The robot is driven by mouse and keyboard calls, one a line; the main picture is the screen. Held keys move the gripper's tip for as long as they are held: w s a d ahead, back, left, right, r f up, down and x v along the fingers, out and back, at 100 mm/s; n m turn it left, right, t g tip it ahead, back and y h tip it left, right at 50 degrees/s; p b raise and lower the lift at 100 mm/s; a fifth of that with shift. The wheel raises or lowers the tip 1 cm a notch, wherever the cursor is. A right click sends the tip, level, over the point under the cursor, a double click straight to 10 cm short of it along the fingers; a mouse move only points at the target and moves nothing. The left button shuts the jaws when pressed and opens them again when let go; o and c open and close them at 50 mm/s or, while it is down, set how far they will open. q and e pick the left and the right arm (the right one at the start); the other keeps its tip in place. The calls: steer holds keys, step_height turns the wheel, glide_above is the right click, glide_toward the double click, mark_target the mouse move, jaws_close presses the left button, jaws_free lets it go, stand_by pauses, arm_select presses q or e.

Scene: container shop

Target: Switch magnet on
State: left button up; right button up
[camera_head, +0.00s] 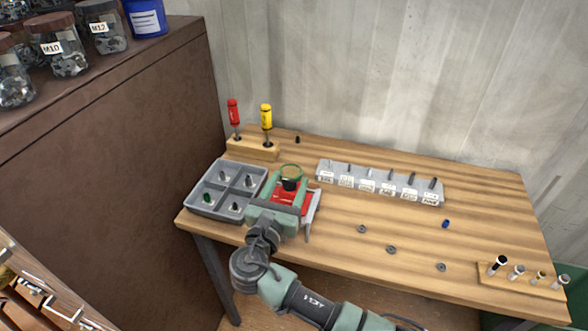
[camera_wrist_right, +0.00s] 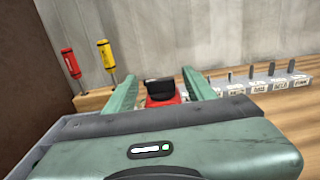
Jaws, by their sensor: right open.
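A red magnet base (camera_head: 293,199) with a black knob (camera_head: 289,184) on top sits on the wooden workbench, partly hidden by my right gripper. In the right wrist view the black knob (camera_wrist_right: 160,92) and the red body (camera_wrist_right: 163,101) show between the two fingers. My right gripper (camera_head: 290,185) is open, with its fingers on either side of the knob and apart from it as far as I can see. The fingers also show in the right wrist view (camera_wrist_right: 160,84). The knob's exact setting is too small to tell. My left gripper is not in view.
A grey divided tray (camera_head: 213,212) stands just left of the gripper. Red (camera_head: 234,113) and yellow (camera_head: 266,118) screwdrivers stand in a wooden block (camera_head: 240,146) behind. A labelled bit rack (camera_head: 368,196) is to the right. Several washers lie on the bench (camera_head: 420,235). A brown cabinet (camera_head: 130,130) rises at left.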

mark_target(291, 180)
steer(key=x, duration=0.3)
steer(key=shift+w+d, duration=0.15)
steer(key=shift+w, duration=0.4)
steer(key=shift+d, duration=0.1)
jaws_close()
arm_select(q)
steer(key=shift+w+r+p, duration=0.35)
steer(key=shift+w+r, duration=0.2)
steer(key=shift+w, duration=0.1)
